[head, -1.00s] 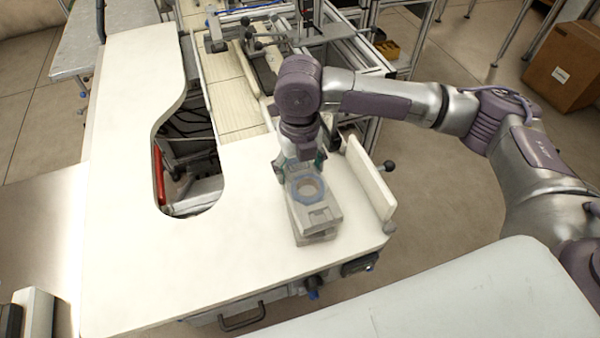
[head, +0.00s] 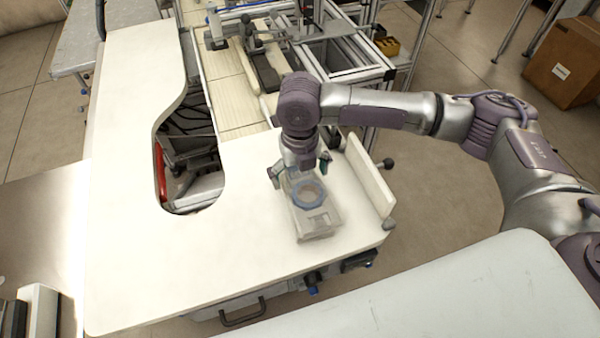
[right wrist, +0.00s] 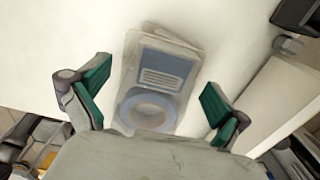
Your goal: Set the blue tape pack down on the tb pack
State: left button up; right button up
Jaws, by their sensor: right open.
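The blue tape pack (right wrist: 162,75), a clear flat pack with a pale blue panel and a blue ring, lies on the white table; its ring (head: 308,194) shows in the head view. My left gripper is out of view.
The white table (head: 130,240) has a curved cutout (head: 190,170) left of the packs and is clear between. An upright white board (head: 368,175) stands close to their right. A metal frame (head: 340,50) stands behind. The table's front edge is near.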

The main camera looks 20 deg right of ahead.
notch_tip(320, 180, up, 12)
jog(key=b, duration=0.2)
jog(key=shift+r, duration=0.15)
dwell(0.6)
